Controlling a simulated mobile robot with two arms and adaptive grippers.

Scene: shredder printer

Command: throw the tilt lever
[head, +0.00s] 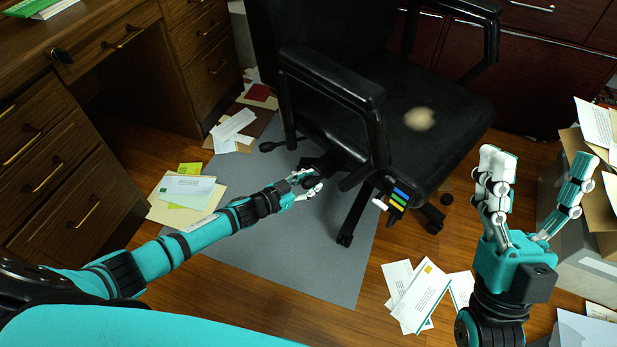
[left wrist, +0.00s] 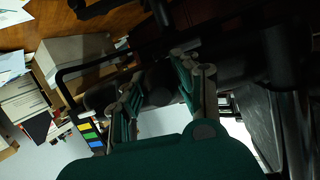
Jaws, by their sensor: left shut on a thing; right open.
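A black office chair (head: 335,95) stands on a grey floor mat, its armrest towards me. A black lever (head: 318,164) sticks out under the seat on the left side. My left gripper (head: 306,184) reaches in there and is shut on it; the fingers hide most of the grip. In the left wrist view, the fingers of my left gripper (left wrist: 160,92) are before the dark underside of the chair, and the held part is hard to make out. A panel with blue, yellow and green stripes (head: 399,198) sits at the seat's near edge. My right gripper (head: 537,180) is open and empty at the right.
A wooden desk (head: 60,150) stands at the left and dark cabinets (head: 540,60) at the back. Papers (head: 418,290) lie on the floor near the right arm. A grey box with papers (head: 588,250) stands at the far right. The mat (head: 300,260) is clear in front.

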